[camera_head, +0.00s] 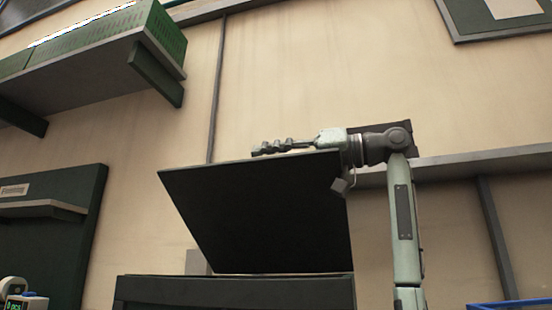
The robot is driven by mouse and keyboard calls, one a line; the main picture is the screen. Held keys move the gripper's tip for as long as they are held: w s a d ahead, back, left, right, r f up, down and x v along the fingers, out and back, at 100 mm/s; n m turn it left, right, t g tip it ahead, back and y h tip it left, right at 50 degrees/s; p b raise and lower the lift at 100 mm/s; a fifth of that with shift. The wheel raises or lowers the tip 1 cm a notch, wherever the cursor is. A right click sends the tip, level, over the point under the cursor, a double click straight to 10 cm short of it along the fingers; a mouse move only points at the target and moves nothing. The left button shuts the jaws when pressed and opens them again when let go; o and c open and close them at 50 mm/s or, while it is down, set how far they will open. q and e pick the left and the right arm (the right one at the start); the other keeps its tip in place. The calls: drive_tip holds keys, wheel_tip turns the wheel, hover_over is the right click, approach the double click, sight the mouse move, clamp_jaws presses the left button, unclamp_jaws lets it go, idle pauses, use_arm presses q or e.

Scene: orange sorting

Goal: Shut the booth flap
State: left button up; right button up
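The booth flap (258,215) is a flat black panel, raised and tilted above the dark booth (235,290) at the bottom middle. Its lower edge is close to the booth's top edge. My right gripper (262,149) lies sideways along the flap's upper edge, with its fingers pointing left. It looks close to or touching that edge; I cannot tell which. The fingers are seen side-on, so their opening does not show. The booth's interior is hidden. My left gripper is not in view.
A green slatted unit (105,40) on a grey shelf juts from the wall at upper left. A dark green panel (75,235) with a small ledge stands at left. A small device (25,302) is at bottom left. A blue edge (515,304) shows at bottom right.

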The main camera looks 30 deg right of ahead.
sight(334, 176)
drive_tip(key=v, duration=1.2)
